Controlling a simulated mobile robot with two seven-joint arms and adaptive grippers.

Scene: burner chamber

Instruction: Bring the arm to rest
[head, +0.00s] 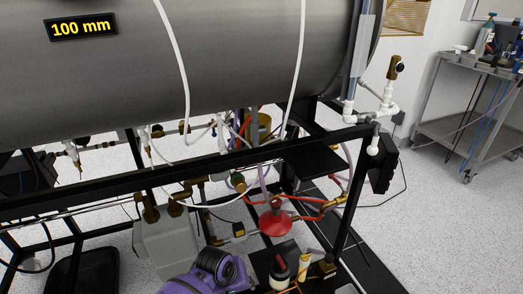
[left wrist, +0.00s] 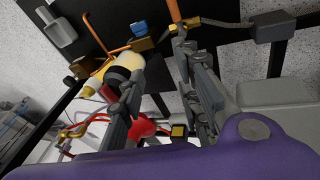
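My left gripper (left wrist: 160,90) shows in the left wrist view with its two grey fingers apart and nothing visible between them. Beyond its left finger is a pale bottle-like part with a black band (left wrist: 120,72); I cannot tell whether they touch. My purple left arm (head: 205,275) reaches into the bottom of the head view, but its fingers cannot be made out there. My right gripper is in neither view.
A large metal cylinder (head: 200,75) with a "100 mm" display (head: 82,27) sits on a black frame (head: 190,165). Below are pipes, valves and a red funnel-shaped part (head: 275,222). A grey cart (head: 470,95) stands at right. Open floor (head: 430,210) lies at lower right.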

